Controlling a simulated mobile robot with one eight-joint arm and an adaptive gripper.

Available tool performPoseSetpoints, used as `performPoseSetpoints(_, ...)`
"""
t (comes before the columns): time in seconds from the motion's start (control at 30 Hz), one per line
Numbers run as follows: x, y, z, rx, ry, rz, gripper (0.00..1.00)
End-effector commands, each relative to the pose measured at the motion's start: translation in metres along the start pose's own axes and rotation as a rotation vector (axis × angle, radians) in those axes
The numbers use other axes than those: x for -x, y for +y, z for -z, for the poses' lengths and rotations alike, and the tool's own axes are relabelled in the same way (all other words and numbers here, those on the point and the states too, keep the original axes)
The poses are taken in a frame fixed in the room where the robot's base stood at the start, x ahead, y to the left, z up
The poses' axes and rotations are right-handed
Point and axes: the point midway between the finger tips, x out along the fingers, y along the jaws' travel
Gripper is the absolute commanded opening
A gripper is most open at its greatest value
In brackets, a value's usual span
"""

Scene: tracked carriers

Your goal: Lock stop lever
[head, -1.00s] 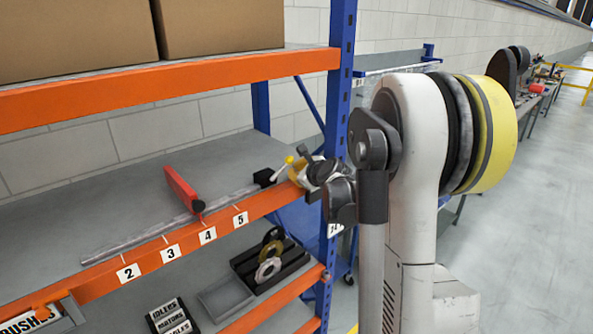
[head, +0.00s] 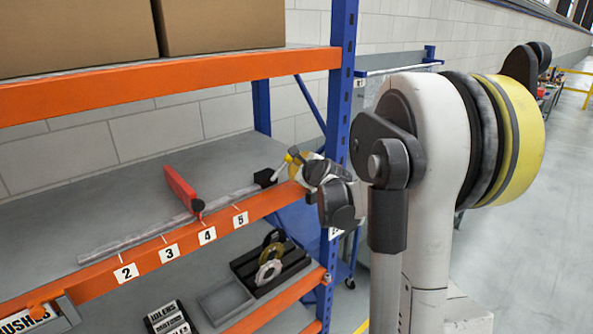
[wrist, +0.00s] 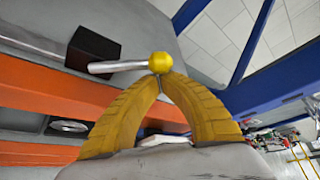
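The lever is a pale rod (wrist: 117,67) with a yellow ball knob (wrist: 160,62), rising from a black block (wrist: 93,48). In the head view the black block (head: 265,177) sits at the right end of a grey rail (head: 150,232) on the shelf, and the knob (head: 288,158) is up and to its right. My gripper (wrist: 160,75) has its yellow fingertips together, right at the knob; I cannot tell whether they touch it. In the head view my gripper (head: 293,168) is small and partly hidden by my wrist.
A red upright piece (head: 181,188) stands on the rail near label 4. An orange shelf beam (head: 140,262) runs along the front. A blue post (head: 338,110) stands close beside my wrist. Boxes (head: 222,25) sit above, and a tray with rings (head: 270,262) below.

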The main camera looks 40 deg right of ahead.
Motion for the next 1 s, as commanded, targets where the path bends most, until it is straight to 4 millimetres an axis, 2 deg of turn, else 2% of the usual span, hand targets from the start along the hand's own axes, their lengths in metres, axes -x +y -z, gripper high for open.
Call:
performPoseSetpoints(0.6, 0.020, -0.005, -0.037, 0.483, -0.002, 0.259, 0.00)
performPoseSetpoints(1.0, 0.029, -0.003, -0.055, 0.705, -0.001, 0.379, 0.00)
